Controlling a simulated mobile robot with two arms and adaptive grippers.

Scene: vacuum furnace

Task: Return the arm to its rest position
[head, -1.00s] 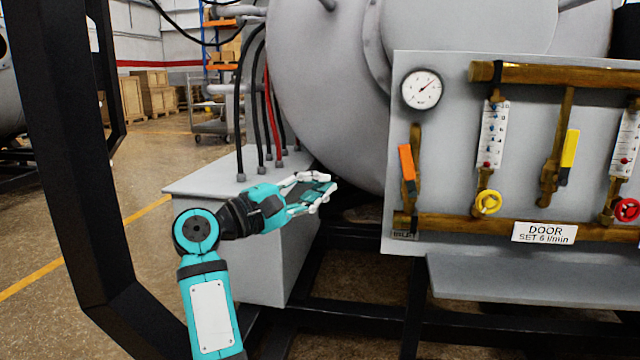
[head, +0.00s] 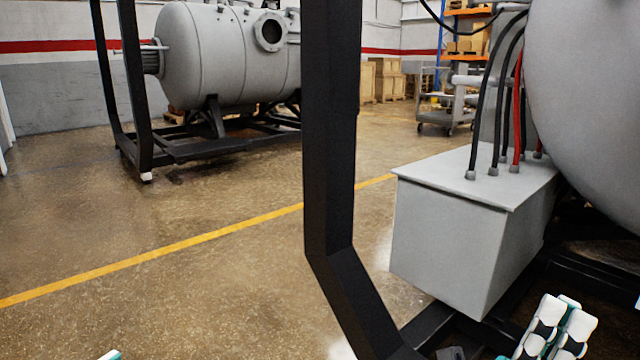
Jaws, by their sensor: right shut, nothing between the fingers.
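My right gripper (head: 556,325) shows at the bottom right edge of the head view. Its white and teal fingers point up and lie close together, with nothing between them. The rest of that arm is below the frame. The fingers are in front of the dark frame under the furnace, right of and below the grey box. A small teal and white sliver of my left arm shows at the bottom left edge; its fingers cannot be made out.
A black upright post (head: 330,130) bends toward the lower right. A grey box (head: 445,245) with hoses stands beside the grey furnace vessel (head: 590,110). Another vessel (head: 225,60) stands at the back left. The floor (head: 180,290) at left is open, crossed by a yellow line.

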